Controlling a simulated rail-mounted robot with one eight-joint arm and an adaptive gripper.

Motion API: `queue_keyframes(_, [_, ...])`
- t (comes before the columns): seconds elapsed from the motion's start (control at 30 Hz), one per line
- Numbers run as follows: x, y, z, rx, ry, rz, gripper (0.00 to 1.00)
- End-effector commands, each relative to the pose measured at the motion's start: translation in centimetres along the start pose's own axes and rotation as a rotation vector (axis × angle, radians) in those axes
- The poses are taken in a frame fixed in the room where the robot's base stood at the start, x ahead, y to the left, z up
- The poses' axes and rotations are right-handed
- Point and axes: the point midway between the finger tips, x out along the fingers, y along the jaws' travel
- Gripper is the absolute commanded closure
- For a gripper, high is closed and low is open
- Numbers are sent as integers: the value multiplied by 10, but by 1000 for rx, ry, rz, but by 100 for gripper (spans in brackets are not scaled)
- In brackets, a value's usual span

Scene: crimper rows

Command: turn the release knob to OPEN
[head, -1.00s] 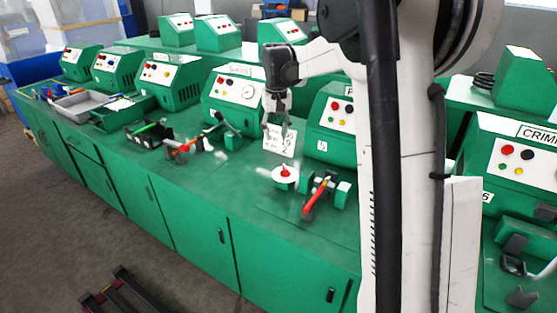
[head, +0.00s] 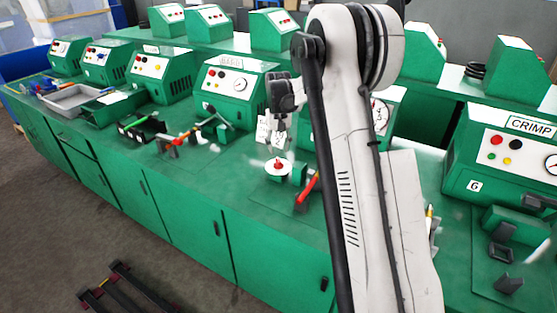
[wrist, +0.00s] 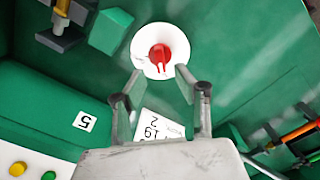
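The release knob (wrist: 160,55) is red and sits at the centre of a round white dial (wrist: 145,42). In the head view the knob (head: 279,165) stands on the green bench, on its dial. The markings on the dial are too small to read, so I cannot tell its setting. My gripper (wrist: 158,73) is open and empty. In the wrist view its two fingertips show at the near edge of the dial, one on each side of the knob. In the head view my gripper (head: 274,120) is above and behind the knob, apart from it.
A red-handled lever tool (head: 307,187) stands just right of the dial, and another (head: 182,138) to the left. Green crimper machines (head: 229,90) line the back. The bench front near the dial (head: 235,185) is clear.

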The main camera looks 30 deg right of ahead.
Motion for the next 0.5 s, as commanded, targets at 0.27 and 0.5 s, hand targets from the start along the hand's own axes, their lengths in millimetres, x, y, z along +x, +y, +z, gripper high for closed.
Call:
queue_keyframes(0.27, [43, 0, 0, 0, 0, 0, 70])
queue_keyframes(0.5, [57, 0, 0, 0, 0, 0, 70])
